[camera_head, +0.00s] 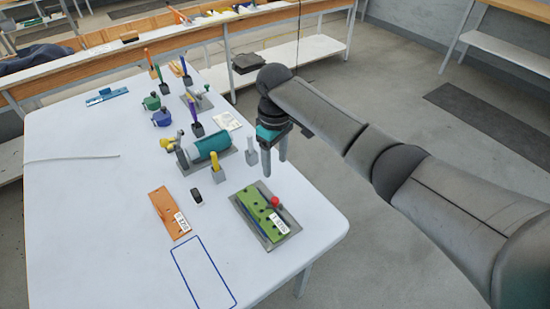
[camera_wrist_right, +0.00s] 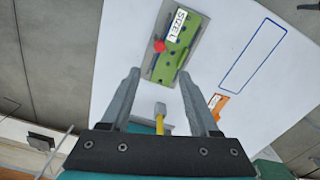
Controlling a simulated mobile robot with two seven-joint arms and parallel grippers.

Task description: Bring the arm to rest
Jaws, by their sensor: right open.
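My right arm reaches in from the right, and its gripper (camera_head: 274,166) hangs over the right side of the table (camera_head: 90,230). The fingers point down and are apart, with nothing between them. In the right wrist view the open fingers (camera_wrist_right: 159,74) face a green piece with dark spots (camera_wrist_right: 175,52) on a grey plate. In the head view this green piece (camera_head: 258,212) lies in front of the gripper, with a white label and a red knob (camera_head: 275,201). My left gripper is not in view.
A teal cylinder machine (camera_head: 210,144) stands left of the gripper. A yellow-handled tool (camera_head: 215,161) stands in a grey block nearby. An orange plate (camera_head: 168,210) and a blue outlined rectangle (camera_head: 181,270) are left of the green piece. Clear floor (camera_head: 335,210) lies right of the table.

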